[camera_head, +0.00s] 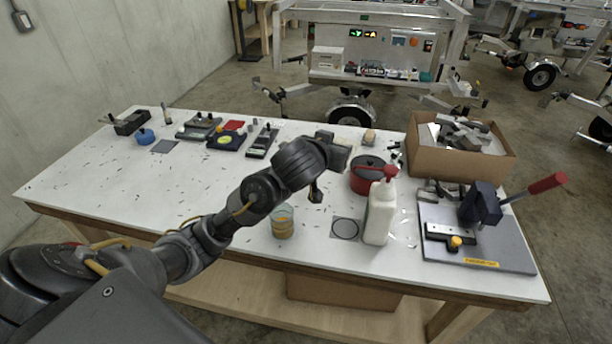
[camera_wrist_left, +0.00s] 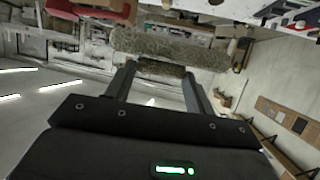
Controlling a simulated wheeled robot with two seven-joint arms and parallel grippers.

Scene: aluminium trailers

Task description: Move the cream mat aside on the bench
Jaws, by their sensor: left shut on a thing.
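My left arm reaches over the middle of the bench (camera_head: 230,235). In the left wrist view my left gripper (camera_wrist_left: 160,82) is shut on a mottled, dull beige-grey strip, which I take to be the cream mat (camera_wrist_left: 170,47). The strip stretches across and beyond both fingertips. I see no flat cream mat on the bench in the head view, and cannot tell whether the held one touches the bench. My right gripper is not in view.
A red pot (camera_head: 366,178), a white bottle (camera_head: 379,212) and a glass jar (camera_head: 282,222) stand near my left gripper. A cardboard box (camera_head: 460,165) and a grey plate with a red-handled press (camera_head: 480,245) are right. The bench's left front is largely clear.

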